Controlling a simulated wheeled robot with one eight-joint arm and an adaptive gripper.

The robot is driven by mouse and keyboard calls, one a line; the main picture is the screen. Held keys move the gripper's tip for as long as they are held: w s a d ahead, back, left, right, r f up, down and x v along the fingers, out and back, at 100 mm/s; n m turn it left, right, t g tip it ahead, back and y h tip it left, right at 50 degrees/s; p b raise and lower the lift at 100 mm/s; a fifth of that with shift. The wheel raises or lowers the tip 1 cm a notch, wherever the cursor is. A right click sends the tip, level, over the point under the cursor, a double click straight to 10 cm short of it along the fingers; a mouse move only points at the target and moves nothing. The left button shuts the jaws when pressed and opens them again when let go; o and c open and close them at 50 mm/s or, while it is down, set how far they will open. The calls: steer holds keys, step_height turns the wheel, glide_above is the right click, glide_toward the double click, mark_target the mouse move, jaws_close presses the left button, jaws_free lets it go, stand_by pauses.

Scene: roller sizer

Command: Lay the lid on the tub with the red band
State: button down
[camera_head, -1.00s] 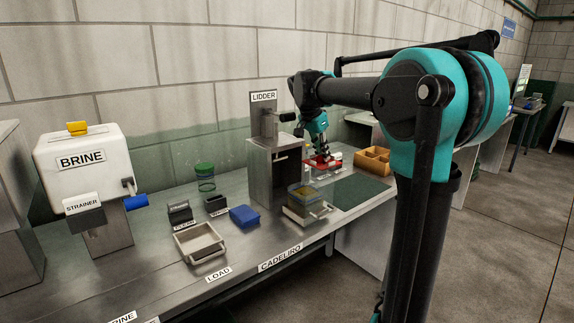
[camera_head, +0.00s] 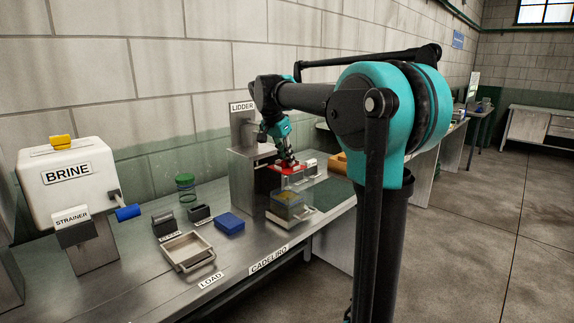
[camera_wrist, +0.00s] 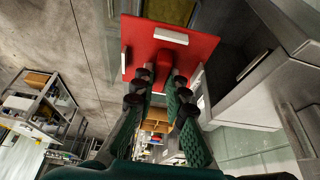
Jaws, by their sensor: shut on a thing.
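My gripper (camera_head: 288,160) is shut on the red lid (camera_head: 283,168), holding it up in the air by its middle. The wrist view shows the lid (camera_wrist: 198,45) as a flat red plate with pale strips near its edges, between my finger ends (camera_wrist: 163,75). A clear tub with yellowish contents (camera_head: 289,207) stands below the lid on the pale tray before the lidder. Part of what looks like this tub shows past the lid in the wrist view (camera_wrist: 172,10). I cannot make out a red band on it.
The grey lidder (camera_head: 246,175) stands close behind and left of the tub. A blue block-like item (camera_head: 230,224), an empty pale tray (camera_head: 188,248), dark labelled bins (camera_head: 165,224) and a green-lidded jar (camera_head: 186,188) are to the left. An orange box (camera_head: 338,162) is at the right.

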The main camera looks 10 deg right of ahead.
step_height(320, 180, down, 8)
steer(key=shift+r, duration=0.15)
stand_by(0.6)
steer(key=shift+f, duration=0.25)
stand_by(1.5)
steer(key=c, duration=1)
jaws_free()
steer(key=shift+r, duration=3.55)
steer(key=shift+s, duration=0.1)
